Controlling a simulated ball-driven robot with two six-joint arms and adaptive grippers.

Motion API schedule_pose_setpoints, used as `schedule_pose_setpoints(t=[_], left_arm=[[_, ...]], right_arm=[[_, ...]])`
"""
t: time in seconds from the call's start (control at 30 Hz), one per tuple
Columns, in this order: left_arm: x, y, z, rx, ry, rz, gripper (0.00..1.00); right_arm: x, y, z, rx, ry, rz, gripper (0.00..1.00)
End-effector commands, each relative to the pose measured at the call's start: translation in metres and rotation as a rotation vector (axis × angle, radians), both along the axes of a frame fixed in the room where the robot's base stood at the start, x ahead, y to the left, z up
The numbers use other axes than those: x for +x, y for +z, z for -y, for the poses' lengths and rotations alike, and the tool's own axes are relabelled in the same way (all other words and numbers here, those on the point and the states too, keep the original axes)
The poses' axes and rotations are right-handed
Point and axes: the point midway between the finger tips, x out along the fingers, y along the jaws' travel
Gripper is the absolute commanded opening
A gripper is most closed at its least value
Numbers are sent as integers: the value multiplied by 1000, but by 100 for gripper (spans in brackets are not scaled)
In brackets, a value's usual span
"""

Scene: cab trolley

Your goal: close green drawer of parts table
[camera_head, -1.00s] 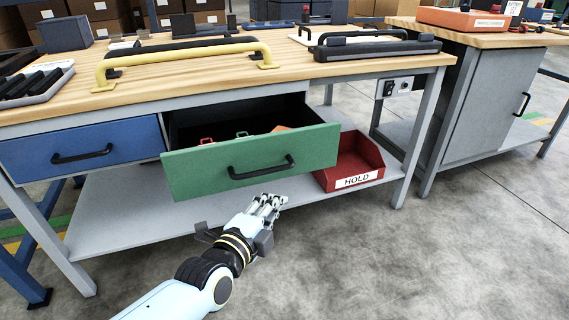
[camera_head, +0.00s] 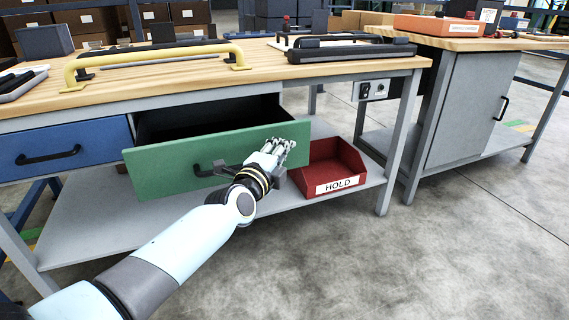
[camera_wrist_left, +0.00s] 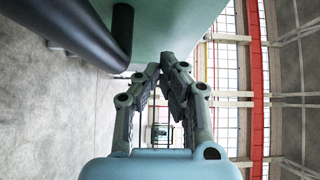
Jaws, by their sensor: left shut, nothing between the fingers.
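The green drawer (camera_head: 160,172) of the parts table (camera_head: 240,78) stands open in the head view, its dark inside showing behind the front. Its black handle (camera_head: 205,170) is partly covered by my left arm. My left gripper (camera_head: 284,145) is shut and empty at the right part of the green front, to the right of the handle. In the left wrist view, the shut fingertips (camera_wrist_left: 163,70) point toward the green front (camera_wrist_left: 165,28), with the black handle (camera_wrist_left: 122,35) to their left. I cannot tell whether the fingertips touch the front. My right gripper is out of view.
A closed blue drawer (camera_head: 60,150) is left of the green one. A red HOLD bin (camera_head: 335,168) stands on the lower shelf (camera_head: 90,235), just right of the gripper. A yellow handle bar (camera_head: 150,54) lies on the tabletop. Floor to the right is clear.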

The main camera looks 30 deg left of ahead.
Motion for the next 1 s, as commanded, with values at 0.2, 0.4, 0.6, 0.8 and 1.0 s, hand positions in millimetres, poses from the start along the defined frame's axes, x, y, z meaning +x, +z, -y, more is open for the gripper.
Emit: schedule_pose_setpoints(t=[0.2,0.4,0.6,0.8,1.0], left_arm=[[4,0,-5,0,0,0,0],[4,0,-5,0,0,0,0],[8,0,-9,1,0,1,0],[22,-1,-25,4,-1,1,0],[41,-3,-48,3,-1,-1,0]], right_arm=[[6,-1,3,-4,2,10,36],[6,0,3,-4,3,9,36],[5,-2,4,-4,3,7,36],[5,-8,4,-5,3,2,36],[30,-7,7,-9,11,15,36]])
